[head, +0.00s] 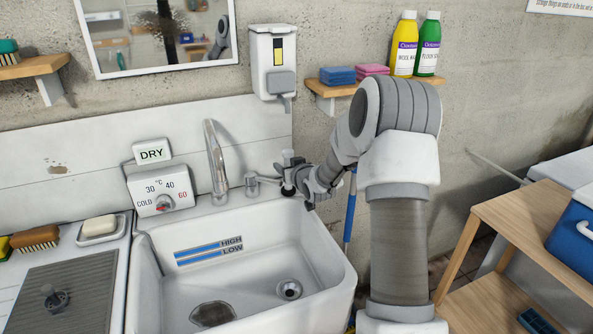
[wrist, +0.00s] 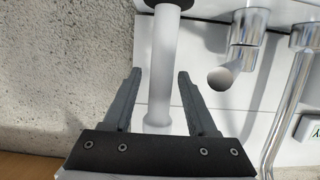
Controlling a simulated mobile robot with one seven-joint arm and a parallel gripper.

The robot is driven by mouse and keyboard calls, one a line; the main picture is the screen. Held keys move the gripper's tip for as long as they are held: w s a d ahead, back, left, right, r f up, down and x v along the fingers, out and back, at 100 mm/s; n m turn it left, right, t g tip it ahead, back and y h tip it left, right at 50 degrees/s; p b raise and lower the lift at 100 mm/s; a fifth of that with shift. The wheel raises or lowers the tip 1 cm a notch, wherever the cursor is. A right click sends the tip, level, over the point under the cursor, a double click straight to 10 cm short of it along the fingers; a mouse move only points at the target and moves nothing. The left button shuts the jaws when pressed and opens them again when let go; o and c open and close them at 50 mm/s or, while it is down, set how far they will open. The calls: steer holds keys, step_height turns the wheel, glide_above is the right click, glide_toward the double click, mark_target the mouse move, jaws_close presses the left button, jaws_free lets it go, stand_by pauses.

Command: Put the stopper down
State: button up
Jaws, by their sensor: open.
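A dark round stopper with a knob (head: 55,297) sits upright on the ribbed grey drainboard (head: 95,280), left of the white sink (head: 340,285). In the sink floor, the round metal drain (head: 289,290) shows uncovered. My gripper (head: 298,185) is at the sink's back right corner, far from the stopper. The wrist view shows my gripper (wrist: 158,74) open, its two dark fingers apart on either side of a pale upright post (wrist: 163,65) with a black end. I cannot tell whether they touch it. The stopper is not in the wrist view.
A curved tap (head: 215,160) stands behind the basin. A dial panel (head: 161,190) and a DRY sign (head: 152,152) are to its left. A soap dish (head: 101,232) and brush (head: 36,238) lie behind the drainboard. A wooden table (head: 510,215) stands at right.

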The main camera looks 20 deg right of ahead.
steer(key=v, duration=1)
